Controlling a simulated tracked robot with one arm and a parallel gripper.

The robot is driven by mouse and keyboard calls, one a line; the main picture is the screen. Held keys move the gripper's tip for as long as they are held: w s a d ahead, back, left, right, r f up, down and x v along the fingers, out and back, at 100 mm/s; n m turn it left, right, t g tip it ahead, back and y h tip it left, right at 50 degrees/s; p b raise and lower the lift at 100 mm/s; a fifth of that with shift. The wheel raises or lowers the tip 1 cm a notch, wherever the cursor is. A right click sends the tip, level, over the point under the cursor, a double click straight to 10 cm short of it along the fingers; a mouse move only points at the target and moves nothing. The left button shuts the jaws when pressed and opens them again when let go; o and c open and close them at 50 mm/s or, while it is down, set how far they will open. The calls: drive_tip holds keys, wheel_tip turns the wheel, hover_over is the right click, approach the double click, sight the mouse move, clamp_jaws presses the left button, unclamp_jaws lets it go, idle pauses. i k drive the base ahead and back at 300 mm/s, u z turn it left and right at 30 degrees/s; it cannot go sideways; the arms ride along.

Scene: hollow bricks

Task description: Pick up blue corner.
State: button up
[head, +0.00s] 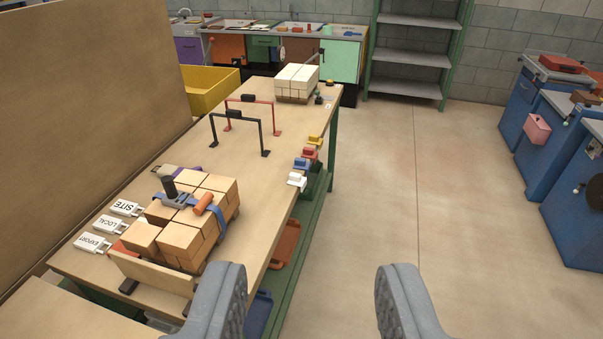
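The blue corner (301,164) is a small piece near the right edge of the long wooden table (190,130). It sits in a row of similar small pieces, between a red corner (310,153) and a white corner (296,180). A yellow corner (315,140) is at the far end of the row. My gripper (311,275) shows as two grey fingers at the bottom of the view. It is open, wide apart and empty, with only table edge and floor showing between the fingers. The blue corner appears well beyond it.
A strapped stack of bricks (180,240) stands on the near table. Black (238,120) and red (262,103) frames stand farther back, with a pale block stack (297,78) at the far end. Open floor (440,190) lies right of the table, before blue cabinets (570,190).

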sight(300, 163)
drive_tip(key=u, duration=0.15)
drive_tip(key=k, duration=0.3)
drive_tip(key=z, duration=0.8)
drive_tip(key=i, duration=2.55)
drive_tip(key=u, duration=0.8)
